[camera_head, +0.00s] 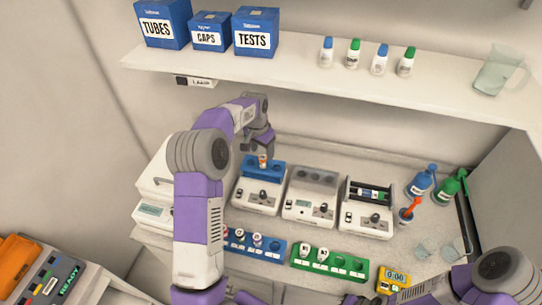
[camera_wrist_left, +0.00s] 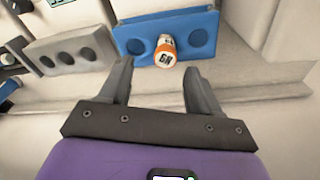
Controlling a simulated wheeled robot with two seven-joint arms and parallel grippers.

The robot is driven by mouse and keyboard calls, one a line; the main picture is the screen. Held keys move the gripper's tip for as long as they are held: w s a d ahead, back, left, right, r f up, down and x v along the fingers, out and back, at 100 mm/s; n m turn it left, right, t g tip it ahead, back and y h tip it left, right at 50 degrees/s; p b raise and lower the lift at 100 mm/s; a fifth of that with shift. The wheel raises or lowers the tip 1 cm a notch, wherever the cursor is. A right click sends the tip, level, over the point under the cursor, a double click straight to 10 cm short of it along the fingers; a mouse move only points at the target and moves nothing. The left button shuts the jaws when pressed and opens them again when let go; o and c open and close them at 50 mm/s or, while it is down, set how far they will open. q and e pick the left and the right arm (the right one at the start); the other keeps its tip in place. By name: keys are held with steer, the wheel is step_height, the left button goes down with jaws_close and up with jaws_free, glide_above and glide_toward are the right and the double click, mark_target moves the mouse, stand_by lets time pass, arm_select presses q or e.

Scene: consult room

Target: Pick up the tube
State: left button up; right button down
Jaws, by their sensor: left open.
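A tube (camera_head: 263,160) with an orange cap and white label stands in the blue block (camera_head: 272,172) on top of the left white device. In the left wrist view the same tube (camera_wrist_left: 165,50) sits in the middle of the blue block (camera_wrist_left: 135,38), with an empty hole on each side. My left gripper (camera_wrist_left: 157,70) is open and empty; its fingertips lie on either side of the line to the tube, just short of it. In the head view my left gripper (camera_head: 262,146) is directly above the tube. My right arm shows at the bottom right; its jaws are not clear.
Two more devices (camera_head: 310,198) stand to the right. In front are a blue rack (camera_head: 273,249) and a green rack (camera_head: 330,265), both with tubes. A shelf (camera_head: 290,62) with boxes hangs above.

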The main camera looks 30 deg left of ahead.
mark_target(262, 158)
arm_select(q)
steer(key=shift+a+r, duration=0.25)
steer(key=shift+a, duration=0.2)
steer(key=shift+f, duration=0.35)
steer(key=f, duration=0.3)
steer(key=f+p, duration=0.1)
steer(key=f, duration=0.1)
steer(key=shift+w+d+f, duration=0.25)
steer(key=shift+w+f, duration=0.2)
steer(key=shift+f, duration=0.35)
steer(key=c, duration=1.1)
steer(key=shift+r, duration=0.1)
